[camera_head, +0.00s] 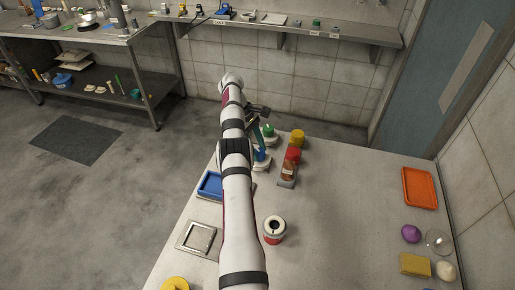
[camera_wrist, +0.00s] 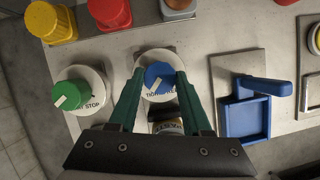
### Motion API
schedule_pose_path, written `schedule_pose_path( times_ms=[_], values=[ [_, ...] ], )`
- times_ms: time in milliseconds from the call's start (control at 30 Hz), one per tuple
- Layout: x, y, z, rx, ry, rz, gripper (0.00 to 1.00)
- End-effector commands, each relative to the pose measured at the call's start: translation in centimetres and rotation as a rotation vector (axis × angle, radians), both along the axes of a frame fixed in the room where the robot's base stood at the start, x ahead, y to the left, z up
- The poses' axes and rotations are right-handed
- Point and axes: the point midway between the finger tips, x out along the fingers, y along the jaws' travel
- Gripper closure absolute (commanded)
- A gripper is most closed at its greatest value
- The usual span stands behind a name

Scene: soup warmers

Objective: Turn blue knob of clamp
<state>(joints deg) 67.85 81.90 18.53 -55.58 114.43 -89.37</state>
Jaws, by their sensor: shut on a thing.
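The blue knob (camera_wrist: 159,75) sits on a round white base (camera_wrist: 151,55) with partly covered lettering in the wrist view; its pale pointer mark slants to the lower left. My gripper (camera_wrist: 160,84) has one green finger on each side of the knob and is shut on it. In the head view, the gripper (camera_head: 262,143) is over the far left part of the table, and the blue knob is mostly hidden by my arm. A labelled, can-like thing (camera_wrist: 168,127) shows between the fingers, partly covered by the gripper body.
A green knob (camera_wrist: 67,95) on a white base is just left. Yellow (camera_wrist: 48,20) and red (camera_wrist: 110,12) lidded containers stand behind. A blue tray-like fixture (camera_wrist: 246,110) is at right. The table's middle right is clear.

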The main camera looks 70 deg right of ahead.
Motion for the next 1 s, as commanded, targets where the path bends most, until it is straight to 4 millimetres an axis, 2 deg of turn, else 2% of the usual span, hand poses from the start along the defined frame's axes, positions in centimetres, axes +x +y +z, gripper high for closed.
schedule_pose_path(
  times_ms=[200, 233, 367, 400, 700, 767, 900, 1000],
  values=[
    [0.1, 0.1, 0.0, 0.003, -0.002, 0.0, 1.0],
    [0.1, 0.1, 0.0, 0.003, -0.002, 0.0, 0.48],
    [0.1, 0.1, 0.0, 0.002, -0.001, 0.0, 0.24],
    [0.1, 0.1, 0.0, 0.002, -0.001, 0.0, 0.21],
    [0.0, 0.0, 0.3, 0.0, 0.0, 0.001, 0.21],
    [0.0, 0.0, 1.0, 0.0, 0.0, 0.001, 0.21],
    [0.1, 0.0, 4.1, -0.003, -0.002, 0.0, 0.21],
    [-1.1, 0.2, 4.9, 0.004, 0.003, 0.002, 0.21]
  ],
)
